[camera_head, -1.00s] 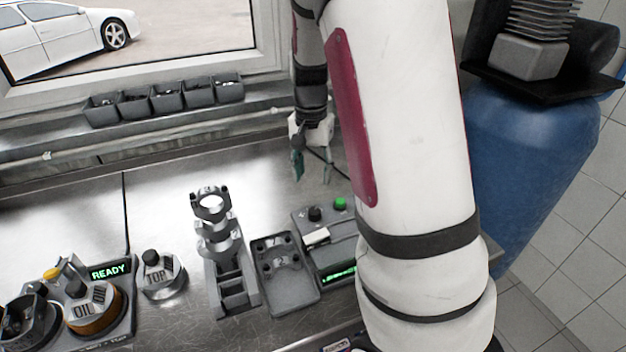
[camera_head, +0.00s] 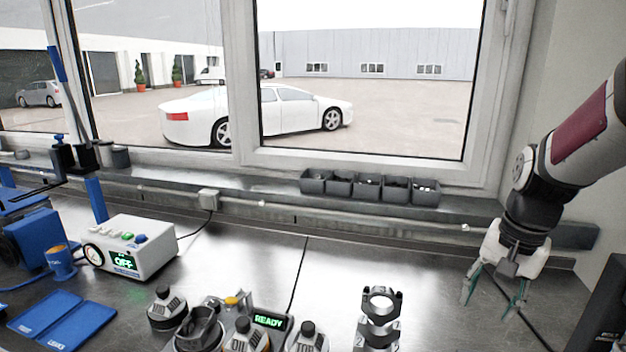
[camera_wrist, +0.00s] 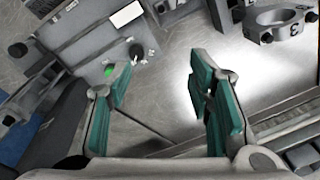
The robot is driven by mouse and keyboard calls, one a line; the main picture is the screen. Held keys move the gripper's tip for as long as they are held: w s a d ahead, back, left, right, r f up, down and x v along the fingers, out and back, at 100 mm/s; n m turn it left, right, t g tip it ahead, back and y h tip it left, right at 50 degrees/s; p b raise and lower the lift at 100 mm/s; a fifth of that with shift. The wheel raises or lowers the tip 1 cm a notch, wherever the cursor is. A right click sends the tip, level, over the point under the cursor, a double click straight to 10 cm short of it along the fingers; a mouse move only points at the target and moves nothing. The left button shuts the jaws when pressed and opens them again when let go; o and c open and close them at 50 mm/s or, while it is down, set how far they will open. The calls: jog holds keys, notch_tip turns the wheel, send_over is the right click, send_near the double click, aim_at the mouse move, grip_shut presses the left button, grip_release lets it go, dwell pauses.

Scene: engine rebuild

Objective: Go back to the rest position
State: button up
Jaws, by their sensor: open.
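My gripper (camera_head: 493,294) hangs at the right of the head view, above the steel bench (camera_head: 440,280), with its fingers spread and nothing between them. In the wrist view my gripper (camera_wrist: 165,110) shows two green-padded fingers wide apart, with only bare bench and a dark cable between them. My arm comes in from the right edge of the head view.
A grey stand with rings (camera_head: 380,305) stands left of the gripper. Dials, a READY display (camera_head: 269,321) and a white box reading OFF (camera_head: 130,248) are further left. Small bins (camera_head: 368,187) line the sill. A button box (camera_wrist: 110,45) shows in the wrist view.

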jog(key=s+a+r+n+t, duration=0.2)
jog(key=s+a+r+n, duration=0.2)
jog(key=s, duration=0.4)
jog(key=s+a+r+n+t, duration=0.2)
jog(key=s+a+r+n, duration=0.2)
jog(key=s+a, duration=0.3)
jog(key=shift+s+a+r+n, duration=0.4)
jog(key=shift+s+r, duration=0.15)
jog(key=shift+r, duration=0.3)
